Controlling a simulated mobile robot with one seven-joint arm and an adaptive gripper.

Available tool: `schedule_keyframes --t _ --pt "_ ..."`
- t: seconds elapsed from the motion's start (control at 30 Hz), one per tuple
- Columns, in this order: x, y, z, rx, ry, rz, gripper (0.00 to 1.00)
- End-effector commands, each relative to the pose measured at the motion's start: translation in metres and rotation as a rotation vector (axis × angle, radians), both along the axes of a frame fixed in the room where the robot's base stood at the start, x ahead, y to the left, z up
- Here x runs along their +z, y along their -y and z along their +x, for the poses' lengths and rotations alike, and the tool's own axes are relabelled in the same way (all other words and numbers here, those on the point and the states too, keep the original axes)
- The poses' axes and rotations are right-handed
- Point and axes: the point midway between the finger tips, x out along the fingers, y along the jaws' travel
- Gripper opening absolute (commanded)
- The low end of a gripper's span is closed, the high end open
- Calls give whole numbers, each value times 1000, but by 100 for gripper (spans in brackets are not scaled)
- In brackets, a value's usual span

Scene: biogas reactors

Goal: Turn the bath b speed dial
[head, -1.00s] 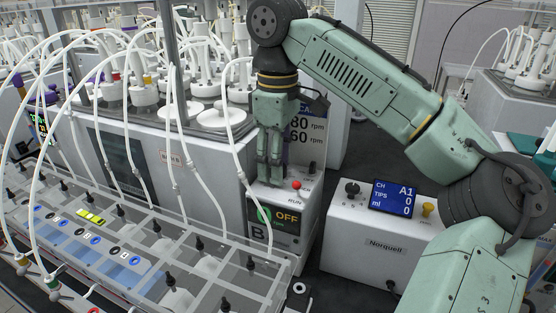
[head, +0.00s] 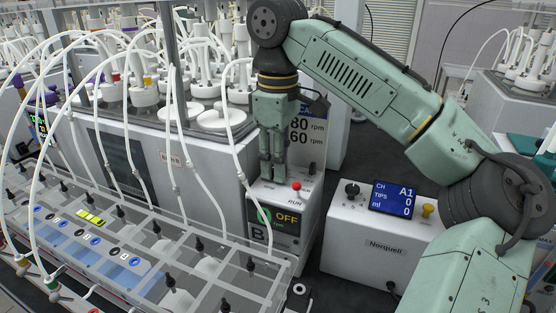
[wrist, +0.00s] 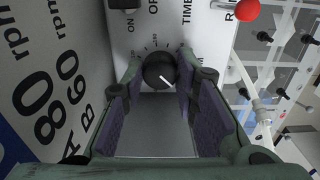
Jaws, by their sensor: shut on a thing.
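The speed dial (wrist: 160,70) is a round black knob with a white pointer line, on the top panel of the white box marked B (head: 258,236). In the wrist view the pointer slants toward the lower right, and a ring of scale marks surrounds the knob's far side. My gripper (wrist: 160,78) points down with one purple-padded finger on each side of the dial, shut on it. In the head view my gripper (head: 272,177) stands on the box's top and hides the dial. The box's display (head: 286,218) reads OFF.
A red RUN button (head: 296,186) sits close to the right of my fingers; it also shows in the wrist view (wrist: 247,10). A black switch (wrist: 123,3) is on the same panel. An rpm sign (head: 306,140) stands close behind. White tubes hang at left.

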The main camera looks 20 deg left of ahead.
Motion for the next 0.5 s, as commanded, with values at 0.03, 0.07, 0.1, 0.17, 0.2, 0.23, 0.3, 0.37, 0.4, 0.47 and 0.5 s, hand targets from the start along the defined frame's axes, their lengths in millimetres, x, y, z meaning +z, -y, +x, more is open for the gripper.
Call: schedule_keyframes --t 0.03,0.07,0.1,0.17,0.2,0.23,0.3,0.37,0.4,0.47,0.5 --pt "0 0 -1 -1 -2 -1 0" --pt "0 0 -1 -4 -2 -1 0" --pt "0 0 -1 -10 -2 -1 0" --pt "1 0 -1 -25 -3 -1 0" --pt "1 0 -1 -37 -3 -1 0" --pt "1 0 -1 -49 -3 -1 0" --pt "2 0 -1 -84 -4 -1 0" --pt "2 0 -1 -120 -4 -2 0" --pt "2 0 -1 -149 -5 -2 0" --pt "2 0 -1 -195 -4 -2 0" --pt "2 0 -1 -229 -4 -3 0"
